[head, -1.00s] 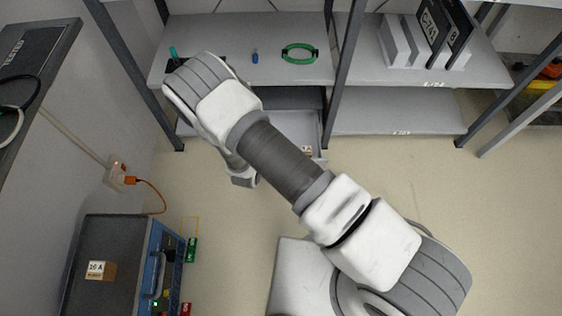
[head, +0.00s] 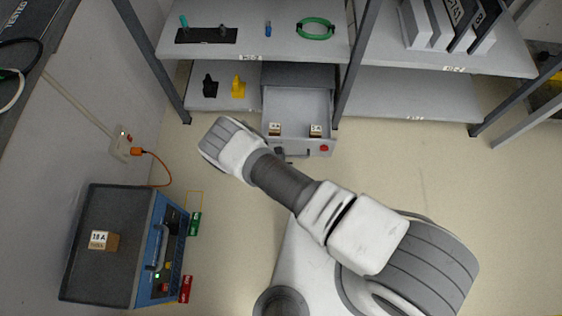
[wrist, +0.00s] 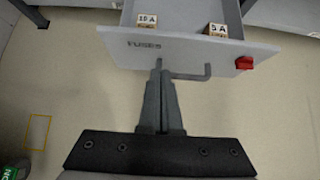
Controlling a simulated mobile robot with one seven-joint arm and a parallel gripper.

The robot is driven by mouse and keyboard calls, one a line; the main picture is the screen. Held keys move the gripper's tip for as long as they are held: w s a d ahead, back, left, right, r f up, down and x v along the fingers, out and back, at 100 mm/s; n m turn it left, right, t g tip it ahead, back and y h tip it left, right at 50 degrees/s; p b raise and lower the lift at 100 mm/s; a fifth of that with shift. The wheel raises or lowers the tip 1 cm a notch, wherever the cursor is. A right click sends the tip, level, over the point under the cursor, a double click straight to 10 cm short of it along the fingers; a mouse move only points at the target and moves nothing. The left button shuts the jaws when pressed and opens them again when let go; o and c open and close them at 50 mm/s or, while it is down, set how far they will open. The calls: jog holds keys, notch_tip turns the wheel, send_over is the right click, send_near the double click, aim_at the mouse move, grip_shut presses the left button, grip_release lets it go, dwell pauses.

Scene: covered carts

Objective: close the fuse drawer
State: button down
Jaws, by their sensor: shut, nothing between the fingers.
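The fuse drawer (head: 297,104) is pulled out from a grey cabinet (head: 298,74) under the left shelf. Its front (wrist: 200,52), marked FUSES, has a bar handle (wrist: 190,77) and a red knob (wrist: 244,63) at the right. Two small labelled fuse boxes stand inside: 10 A (wrist: 147,22) at the left and 5 A (wrist: 217,31) at the right. My gripper (wrist: 159,74) is shut and empty, with its tips at the left end of the handle, in front of the drawer. I cannot tell whether they touch it. In the head view my arm mostly hides the gripper.
A blue device (head: 160,250) with a labelled box (head: 104,241) on top stands at the lower left. Shelf posts (head: 355,75) flank the drawer cabinet. A black item (head: 210,85) and a yellow item (head: 238,86) sit left of the drawer. Open floor (head: 430,170) lies at the right.

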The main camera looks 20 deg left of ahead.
aim_at(282, 141)
jog(key=w, duration=0.1)
jog(key=w+a+f+b, duration=0.1)
jog(key=w, duration=0.1)
jog(key=w+f, duration=0.1)
jog(key=w, duration=0.1)
jog(key=shift+a+f+b, duration=0.15)
jog(key=shift+f+b, duration=0.05)
jog(key=shift+b, duration=0.2)
jog(key=shift+w, duration=0.4)
jog(key=shift+w+a+r, duration=0.1)
jog(key=shift+w+r, duration=0.05)
jog(key=shift+w, duration=0.1)
